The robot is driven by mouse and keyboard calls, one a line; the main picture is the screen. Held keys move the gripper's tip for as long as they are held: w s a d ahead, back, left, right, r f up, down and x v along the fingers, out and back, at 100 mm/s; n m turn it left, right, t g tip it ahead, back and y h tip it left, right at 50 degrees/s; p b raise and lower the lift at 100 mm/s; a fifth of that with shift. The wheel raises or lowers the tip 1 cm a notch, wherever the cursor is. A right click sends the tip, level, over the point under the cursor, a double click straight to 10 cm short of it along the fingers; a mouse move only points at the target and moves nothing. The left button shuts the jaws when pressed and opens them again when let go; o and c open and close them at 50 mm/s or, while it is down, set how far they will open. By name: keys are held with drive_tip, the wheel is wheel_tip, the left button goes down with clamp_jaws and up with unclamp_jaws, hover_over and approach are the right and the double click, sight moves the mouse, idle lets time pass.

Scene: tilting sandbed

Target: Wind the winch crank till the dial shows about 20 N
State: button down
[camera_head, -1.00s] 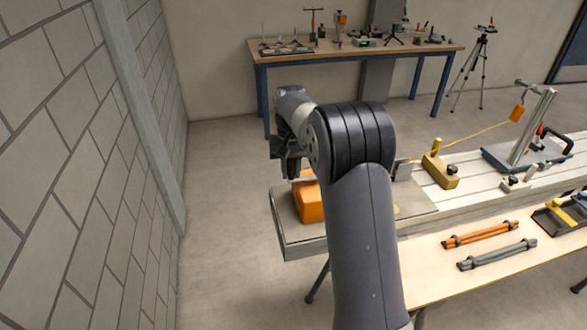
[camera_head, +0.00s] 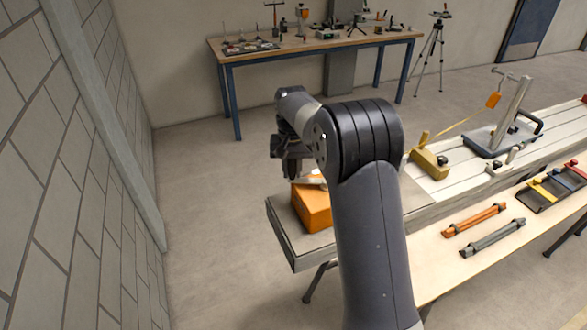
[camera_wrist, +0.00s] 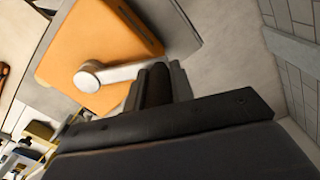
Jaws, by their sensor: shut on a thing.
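The orange winch housing (camera_head: 312,208) sits at the near left end of the pale bed; it also shows in the wrist view (camera_wrist: 85,45). Its silver crank arm (camera_wrist: 105,75) runs from a round hub across the orange face toward my gripper. My gripper (camera_head: 291,172) is beside the top of the housing. In the wrist view my gripper (camera_wrist: 158,88) is shut on the dark crank handle (camera_wrist: 157,82). My arm hides part of the winch and bed in the head view. I cannot make out a readable dial.
A yellow block (camera_head: 429,162) stands on the bed, with a yellow line rising right to an orange tag (camera_head: 493,100) by a tilted post (camera_head: 513,105). Orange (camera_head: 475,219) and grey (camera_head: 492,238) bars lie on the near table. A wall is at left.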

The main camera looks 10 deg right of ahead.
drive_tip(key=c, duration=1.2)
unclamp_jaws()
drive_tip(key=shift+s, duration=0.1)
drive_tip(key=shift+c, duration=0.2)
drive_tip(key=shift+r, duration=0.1)
wheel_tip(320, 180, up, 11)
drive_tip(key=shift+f+b, duration=0.15)
drive_tip(key=shift+b, duration=0.3)
wheel_tip(320, 180, down, 11)
drive_tip(key=shift+p, duration=0.5)
drive_tip(key=shift+s+f+b, duration=0.1)
drive_tip(key=shift+f+b, duration=0.05)
drive_tip(key=shift+b, duration=0.15)
drive_tip(key=shift+s+a+r, duration=0.1)
drive_tip(key=shift+s+r, duration=0.1)
drive_tip(key=shift+s, duration=0.45)
